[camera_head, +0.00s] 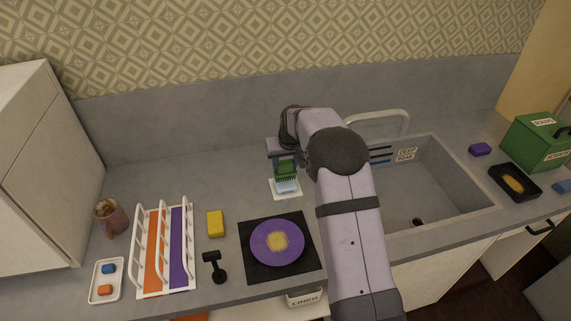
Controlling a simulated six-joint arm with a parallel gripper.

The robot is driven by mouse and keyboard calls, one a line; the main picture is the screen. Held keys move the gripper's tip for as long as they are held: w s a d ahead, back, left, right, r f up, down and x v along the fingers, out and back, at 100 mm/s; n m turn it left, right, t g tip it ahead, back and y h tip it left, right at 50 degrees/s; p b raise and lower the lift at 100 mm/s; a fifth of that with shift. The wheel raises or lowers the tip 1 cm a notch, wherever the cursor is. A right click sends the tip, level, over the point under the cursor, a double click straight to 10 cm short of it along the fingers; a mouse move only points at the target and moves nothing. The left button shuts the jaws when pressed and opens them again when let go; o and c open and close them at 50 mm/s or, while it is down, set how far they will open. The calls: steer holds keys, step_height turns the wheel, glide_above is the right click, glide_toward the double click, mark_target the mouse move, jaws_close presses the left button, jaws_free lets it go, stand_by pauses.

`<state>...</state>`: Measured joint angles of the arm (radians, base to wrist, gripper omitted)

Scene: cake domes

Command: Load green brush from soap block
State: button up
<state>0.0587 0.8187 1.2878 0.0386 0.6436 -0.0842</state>
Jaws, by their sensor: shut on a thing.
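A green brush (285,168) is held upright by my gripper (284,157), its bristles pointing down. Directly below it is a light blue soap block (288,187) on a small white tray (273,193), on the counter left of the sink. The bristles appear to be at the soap block's top; I cannot tell whether they press on it. My gripper is shut on the brush, and my arm hides part of the counter and sink to the right.
A purple plate (258,252) with a yellowish smear lies on a black mat (251,275) in front. A yellow sponge (215,223), a black tool (214,266) and a dish rack (146,251) are left. The sink (450,205), a black tray (500,181) and a green box (535,140) are right.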

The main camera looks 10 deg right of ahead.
mark_target(284, 160)
steer(key=shift+r+p, duration=1.45)
steer(key=shift+r, duration=0.9)
steer(key=shift+s+a+r, duration=0.1)
steer(key=shift+s, duration=0.35)
steer(key=s+a, duration=0.2)
steer(key=s, duration=1.8)
steer(key=shift+a, duration=0.4)
